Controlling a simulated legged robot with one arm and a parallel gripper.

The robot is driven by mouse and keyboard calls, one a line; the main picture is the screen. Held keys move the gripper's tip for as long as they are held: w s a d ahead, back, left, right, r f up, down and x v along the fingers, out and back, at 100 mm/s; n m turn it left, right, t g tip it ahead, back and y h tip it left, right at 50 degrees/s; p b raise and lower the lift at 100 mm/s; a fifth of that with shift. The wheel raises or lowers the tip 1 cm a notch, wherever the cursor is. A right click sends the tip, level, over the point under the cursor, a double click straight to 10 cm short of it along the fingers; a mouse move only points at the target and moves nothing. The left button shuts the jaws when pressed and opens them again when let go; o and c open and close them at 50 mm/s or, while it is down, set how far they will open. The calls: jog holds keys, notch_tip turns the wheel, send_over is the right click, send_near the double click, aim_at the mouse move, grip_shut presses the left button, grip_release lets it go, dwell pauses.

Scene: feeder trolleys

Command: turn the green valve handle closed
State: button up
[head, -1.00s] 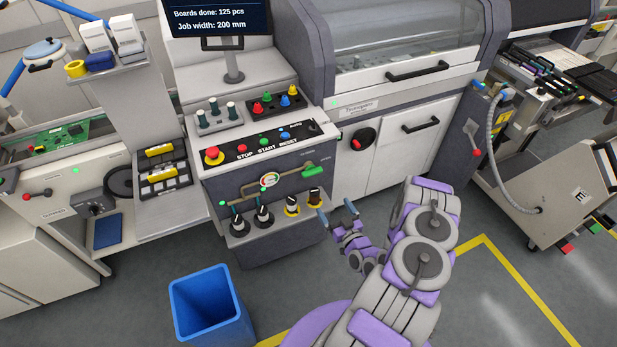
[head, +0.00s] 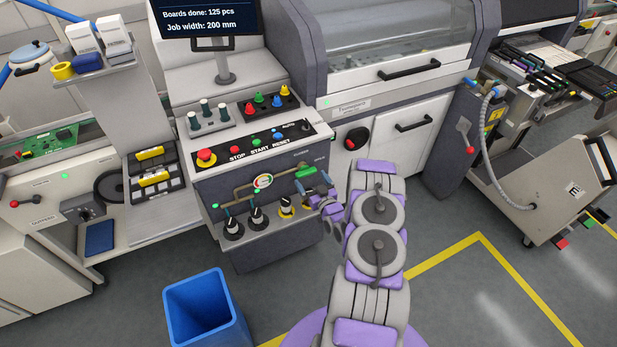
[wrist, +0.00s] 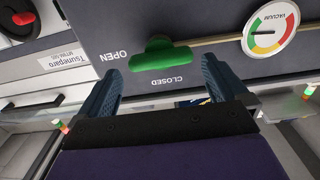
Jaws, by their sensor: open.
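The green valve handle (head: 306,172) sits on the pipe on the front panel of the machine. In the wrist view the green handle (wrist: 160,54) lies crosswise, along the pipe, between the OPEN and CLOSED labels, which appear upside down. My gripper (head: 313,188) is just in front of the panel beside the handle. In the wrist view its two dark blue fingers (wrist: 164,82) are spread wide with nothing between them. The handle is just beyond the fingertips, and I see no contact.
A round vacuum gauge (head: 263,181) is on the same pipe, left of the handle. Several black and yellow knobs (head: 256,218) stand below. The button panel (head: 250,142) is above. A blue bin (head: 205,310) stands on the floor at the front.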

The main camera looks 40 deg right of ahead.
aim_at(308, 174)
jog(key=shift+x, duration=1.65)
jog(key=c, duration=0.8)
